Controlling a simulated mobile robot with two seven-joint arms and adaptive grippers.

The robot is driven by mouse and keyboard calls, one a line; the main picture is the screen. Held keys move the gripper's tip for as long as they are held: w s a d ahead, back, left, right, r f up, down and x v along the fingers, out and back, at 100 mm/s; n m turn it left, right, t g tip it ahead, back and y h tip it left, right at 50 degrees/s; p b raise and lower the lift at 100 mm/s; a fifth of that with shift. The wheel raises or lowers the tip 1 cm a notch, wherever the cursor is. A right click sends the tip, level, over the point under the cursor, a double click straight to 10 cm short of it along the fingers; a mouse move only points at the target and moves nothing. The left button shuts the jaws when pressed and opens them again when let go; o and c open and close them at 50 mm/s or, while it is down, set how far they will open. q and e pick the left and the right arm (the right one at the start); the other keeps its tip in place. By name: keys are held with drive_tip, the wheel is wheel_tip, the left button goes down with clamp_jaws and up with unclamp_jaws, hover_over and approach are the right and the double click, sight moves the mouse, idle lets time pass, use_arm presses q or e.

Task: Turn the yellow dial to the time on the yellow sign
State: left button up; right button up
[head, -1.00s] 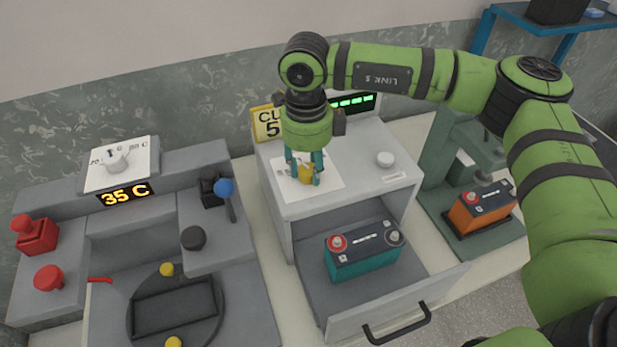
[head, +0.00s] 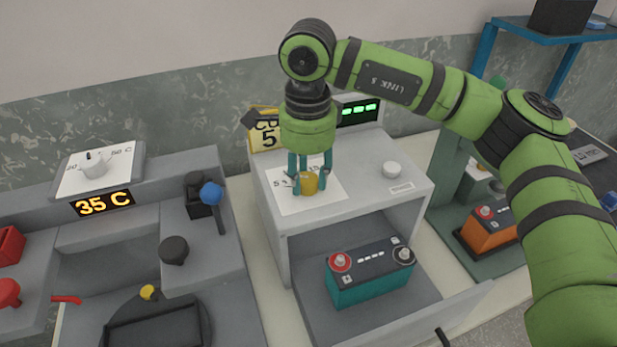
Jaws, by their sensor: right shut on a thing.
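The yellow dial (head: 309,183) stands on a white scale card (head: 325,200) on top of a grey cabinet. My right gripper (head: 309,180) points down from above and is shut on the dial; its teal fingers hide part of it. My left gripper is not in view.
The cabinet holds a teal battery (head: 370,277) in its open bay. A white button (head: 392,169) and a green-lit display (head: 358,110) are on the cabinet. At left is a machine with a "35 C" display (head: 103,203) and a blue-knobbed lever (head: 212,195). An orange battery (head: 488,232) sits at right.

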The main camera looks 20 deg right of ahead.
sight(305, 180)
drive_tip(key=shift+a, duration=0.2)
idle(0.3)
drive_tip(key=o, duration=0.9)
drive_tip(key=shift+o, duration=1.3)
drive_tip(key=shift+a, duration=0.1)
drive_tip(key=shift+r, duration=0.15)
wheel_tip(305, 180, up, 12)
drive_tip(key=shift+s, duration=0.2)
